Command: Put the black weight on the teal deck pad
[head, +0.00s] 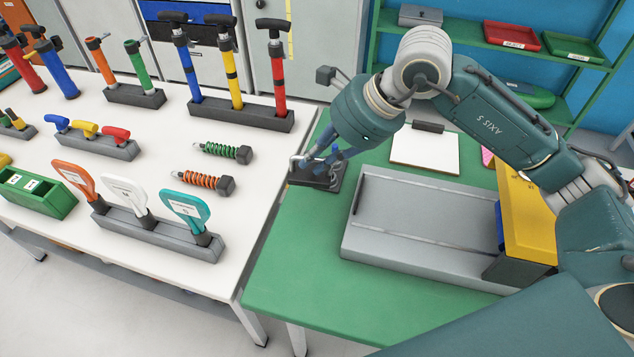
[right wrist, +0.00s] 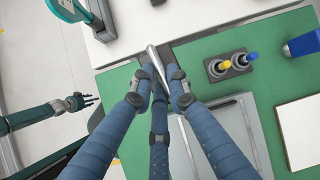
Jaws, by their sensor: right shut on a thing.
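My right gripper (head: 322,163) is over the left edge of the green table, beside a dark flat block (head: 318,180). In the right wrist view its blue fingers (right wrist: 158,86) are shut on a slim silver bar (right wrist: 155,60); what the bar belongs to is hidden. I cannot pick out the black weight for sure. No teal deck pad can be told for sure; a teal paddle (head: 186,208) stands in a rack on the white table. My left gripper (right wrist: 80,102) shows small at the left of the right wrist view, its fingers unclear.
A grey tray (head: 420,215) and a yellow box (head: 527,215) occupy the green table (head: 290,270). A clipboard (head: 425,151) lies behind the tray. A small block with yellow and blue knobs (right wrist: 232,65) is near my right fingers.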

